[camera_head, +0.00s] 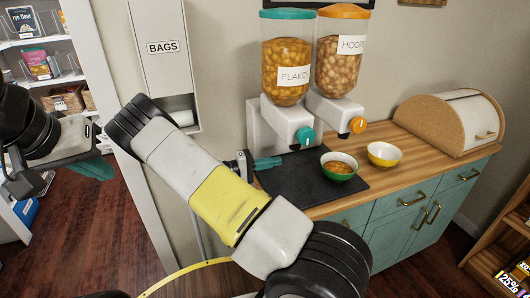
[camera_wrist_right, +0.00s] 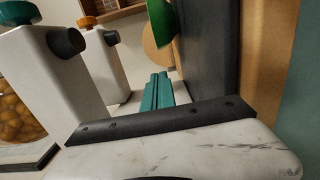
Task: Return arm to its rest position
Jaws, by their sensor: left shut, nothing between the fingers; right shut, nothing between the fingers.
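My right arm reaches across the middle of the head view. Its gripper (camera_head: 266,163) has teal fingers, shut and empty, at the left end of the counter by the dark mat (camera_head: 300,183). The same fingers (camera_wrist_right: 157,92) show together in the right wrist view. My left gripper (camera_head: 92,168) is at the left side of the head view, shut and empty, in front of the doorway. A green bowl (camera_head: 338,167) with orange-brown flakes in it stands on the mat, to the right of my right gripper and apart from it.
The flakes dispenser (camera_head: 286,70) and hoops dispenser (camera_head: 340,55) stand behind the mat. A yellow bowl (camera_head: 384,153) and a bread box (camera_head: 452,122) are on the wooden counter. A bags holder (camera_head: 163,48) hangs on the wall. Shelves (camera_head: 40,42) stand beyond the doorway.

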